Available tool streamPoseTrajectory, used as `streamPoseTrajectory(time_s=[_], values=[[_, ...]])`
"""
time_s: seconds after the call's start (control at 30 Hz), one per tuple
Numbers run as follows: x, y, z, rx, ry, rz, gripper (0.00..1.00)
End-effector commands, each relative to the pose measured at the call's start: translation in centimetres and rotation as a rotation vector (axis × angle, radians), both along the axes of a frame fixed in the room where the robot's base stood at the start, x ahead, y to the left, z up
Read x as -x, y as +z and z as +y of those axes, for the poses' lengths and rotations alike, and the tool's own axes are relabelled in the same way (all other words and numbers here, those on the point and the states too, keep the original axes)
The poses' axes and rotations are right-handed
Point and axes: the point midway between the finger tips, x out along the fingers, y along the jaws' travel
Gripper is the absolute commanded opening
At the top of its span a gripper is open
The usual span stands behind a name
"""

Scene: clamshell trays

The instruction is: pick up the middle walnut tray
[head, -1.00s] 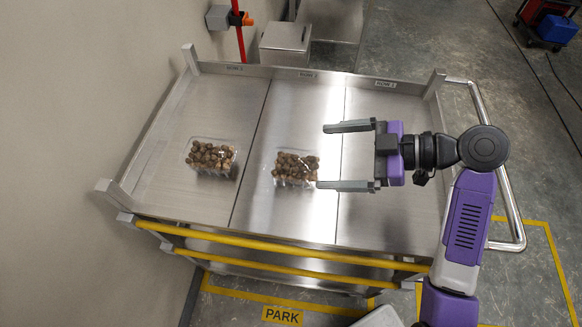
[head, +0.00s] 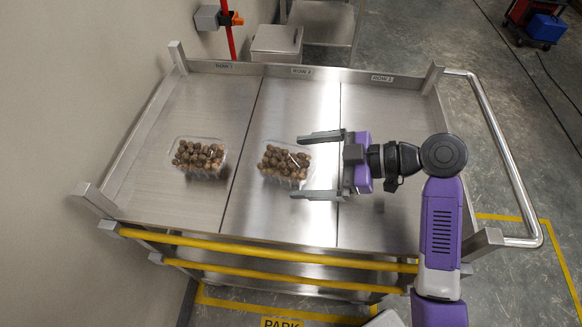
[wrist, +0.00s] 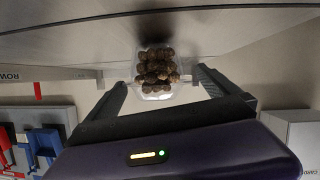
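The middle walnut tray (head: 267,172) is a clear plastic clamshell full of brown walnuts, lying in the middle lane of the steel cart top. A similar walnut tray (head: 178,170) lies in the left lane. My gripper (head: 297,167) is open and comes from the right. In the head view its fingertips overlap the right end of the middle tray, one finger on the far side and one on the near side. The wrist view shows a walnut tray (wrist: 155,72) ahead between the open fingers. Whether the fingers touch it I cannot tell.
The right lane (head: 385,120) holds no tray. Corner posts stand up at the cart's corners, with yellow rails (head: 270,252) along the front and a steel handle (head: 500,130) on the right. A wall lies close on the left. A steel box (head: 277,43) stands behind.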

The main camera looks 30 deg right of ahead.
Motion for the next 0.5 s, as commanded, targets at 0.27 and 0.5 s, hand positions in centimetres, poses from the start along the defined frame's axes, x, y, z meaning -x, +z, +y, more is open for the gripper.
streamPoseTrajectory(time_s=[0.27, 0.5], values=[[-1.9, -1.3, 2.4, 0.001, 0.003, 0.002, 0.99], [-2.1, -1.4, 2.5, 0.001, 0.001, 0.001, 0.99]])
